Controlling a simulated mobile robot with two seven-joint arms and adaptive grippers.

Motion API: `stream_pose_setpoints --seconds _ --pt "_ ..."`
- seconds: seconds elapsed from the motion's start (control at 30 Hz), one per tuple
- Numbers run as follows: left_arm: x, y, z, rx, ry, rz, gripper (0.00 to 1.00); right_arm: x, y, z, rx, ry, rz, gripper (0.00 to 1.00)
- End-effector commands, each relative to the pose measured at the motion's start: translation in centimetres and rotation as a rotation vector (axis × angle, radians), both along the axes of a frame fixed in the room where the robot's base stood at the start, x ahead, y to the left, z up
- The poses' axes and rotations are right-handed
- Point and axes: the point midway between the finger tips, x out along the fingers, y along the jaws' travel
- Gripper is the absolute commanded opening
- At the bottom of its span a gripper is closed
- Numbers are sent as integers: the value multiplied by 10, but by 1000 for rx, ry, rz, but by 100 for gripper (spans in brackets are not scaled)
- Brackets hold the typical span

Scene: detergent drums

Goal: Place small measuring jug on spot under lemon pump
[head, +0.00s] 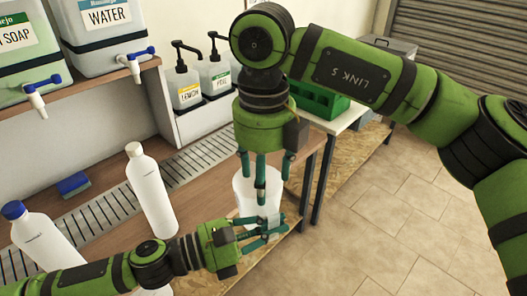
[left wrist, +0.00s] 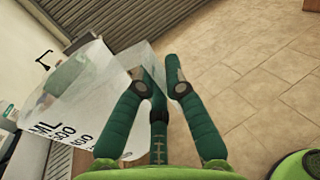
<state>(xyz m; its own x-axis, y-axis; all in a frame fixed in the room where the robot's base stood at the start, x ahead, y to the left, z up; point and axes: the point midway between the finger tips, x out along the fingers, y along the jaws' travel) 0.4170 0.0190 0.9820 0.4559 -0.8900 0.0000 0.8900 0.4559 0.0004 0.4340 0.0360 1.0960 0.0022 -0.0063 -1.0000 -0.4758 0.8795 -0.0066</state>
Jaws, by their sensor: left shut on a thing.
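The measuring jug (head: 243,187) is whitish and translucent, near the right front end of the bench. In the left wrist view the jug (left wrist: 95,95) shows dark volume marks and fills the left side. My left gripper (head: 272,228) is shut on the jug at its handle side. My right gripper (head: 265,178) points down just above and in front of the jug, its fingers apart; contact with the jug is unclear. The lemon pump bottle (head: 186,92), yellow-labelled, stands on a raised shelf at the back. No marked spot under it can be made out.
A pine pump bottle (head: 214,77) stands beside the lemon one. A slotted metal drain strip (head: 185,162) runs along the bench. A white bottle (head: 150,190), a blue-capped bottle (head: 40,235) and a blue sponge (head: 74,184) are at left. A green crate (head: 318,100) stands behind.

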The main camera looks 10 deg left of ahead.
Motion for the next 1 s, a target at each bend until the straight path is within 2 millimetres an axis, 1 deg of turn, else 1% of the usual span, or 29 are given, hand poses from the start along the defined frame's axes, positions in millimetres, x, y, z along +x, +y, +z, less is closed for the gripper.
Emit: stream_pose_setpoints --seconds 0.03,0.1,0.3,0.5,0.77,0.87,0.9,0.93,1.0 --pt "0 0 0 -1 0 0 0 0 0 -11 0 4 1 61" --pt "0 0 0 -1 0 0 0 0 0 -24 -1 3 1 61" --pt "0 0 0 -1 0 0 0 0 0 -51 2 1 0 61" --pt "0 0 0 -1 0 0 0 0 0 -63 3 1 0 61" --pt "0 0 0 0 0 0 0 0 0 -64 3 1 1 61" --pt "0 0 0 0 -1 0 0 0 0 -64 3 1 1 25" --pt "0 0 0 0 -1 0 0 0 0 -64 3 1 1 9" --pt "0 0 0 0 -1 0 0 0 0 -64 3 1 1 0" --pt "0 0 0 0 -1 -1 0 0 1 -64 4 1 3 0"
